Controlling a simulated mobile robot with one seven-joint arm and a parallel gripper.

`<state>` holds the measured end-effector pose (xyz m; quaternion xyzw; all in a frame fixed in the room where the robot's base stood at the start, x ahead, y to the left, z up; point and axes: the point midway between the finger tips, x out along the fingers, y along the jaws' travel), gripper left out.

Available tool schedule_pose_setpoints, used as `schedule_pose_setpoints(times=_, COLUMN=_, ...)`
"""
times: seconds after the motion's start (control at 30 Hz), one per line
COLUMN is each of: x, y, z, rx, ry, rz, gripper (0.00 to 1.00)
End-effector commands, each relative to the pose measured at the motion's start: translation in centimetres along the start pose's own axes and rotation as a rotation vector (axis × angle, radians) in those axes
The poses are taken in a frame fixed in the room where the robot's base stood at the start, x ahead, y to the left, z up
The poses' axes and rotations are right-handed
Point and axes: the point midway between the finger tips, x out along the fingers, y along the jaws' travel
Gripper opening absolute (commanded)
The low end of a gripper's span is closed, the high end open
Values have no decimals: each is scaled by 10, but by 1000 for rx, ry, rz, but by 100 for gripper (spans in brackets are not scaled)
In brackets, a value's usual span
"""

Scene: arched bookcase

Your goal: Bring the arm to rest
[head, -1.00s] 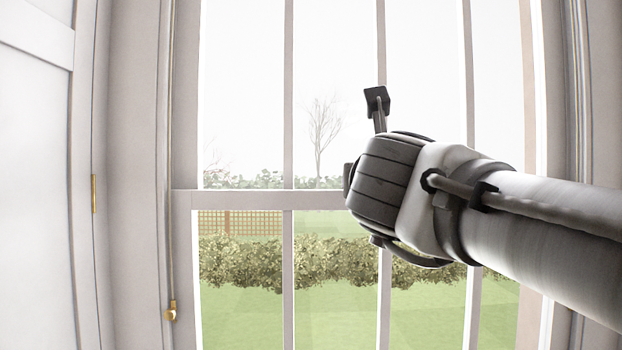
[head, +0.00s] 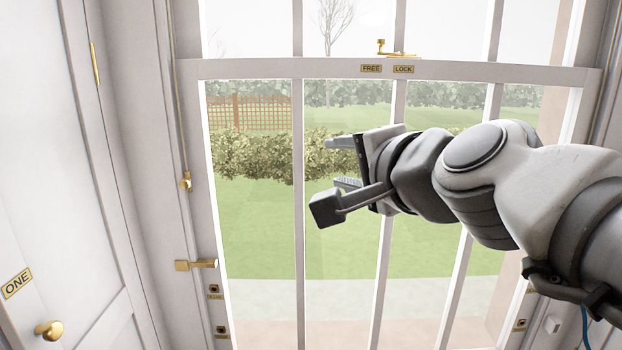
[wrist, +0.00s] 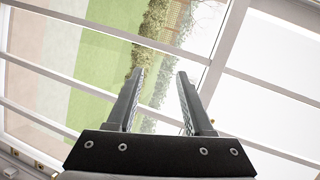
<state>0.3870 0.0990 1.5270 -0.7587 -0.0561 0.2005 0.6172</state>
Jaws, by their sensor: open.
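My gripper (head: 335,165) is in front of the window in the head view, its jaws pointing left. The arm reaches in from the right edge. In the wrist view my gripper (wrist: 160,78) shows two parallel fingers apart, with nothing between them but the window and garden beyond. Nothing is held. The window sash (head: 330,72) stands behind the arm, with its meeting rail above the gripper. I cannot tell the exact gap between gripper and glass.
A brass latch (head: 390,48) sits on the rail above FREE and LOCK labels. A brass bolt (head: 195,265) and a cord with a brass end (head: 186,181) are on the left frame. A white panelled door (head: 40,190) with a round knob (head: 48,330) stands at far left.

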Motion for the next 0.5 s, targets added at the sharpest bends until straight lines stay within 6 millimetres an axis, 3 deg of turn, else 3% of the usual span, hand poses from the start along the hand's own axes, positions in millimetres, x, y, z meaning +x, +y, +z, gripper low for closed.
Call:
schedule_pose_setpoints(times=0.03, x=-4, y=32, z=6, rx=-133, ry=-30, rz=75, gripper=52)
schedule_pose_setpoints(times=0.1, x=-11, y=75, z=13, rx=-322, ry=-84, rz=189, gripper=52)
schedule_pose_setpoints(times=0.3, x=-52, y=195, z=14, rx=-786, ry=-275, rz=520, gripper=52)
schedule_pose_setpoints(times=0.4, x=-75, y=237, z=9, rx=-940, ry=-366, rz=653, gripper=52)
schedule_pose_setpoints(times=0.5, x=-93, y=263, z=3, rx=-1036, ry=-432, rz=742, gripper=52)
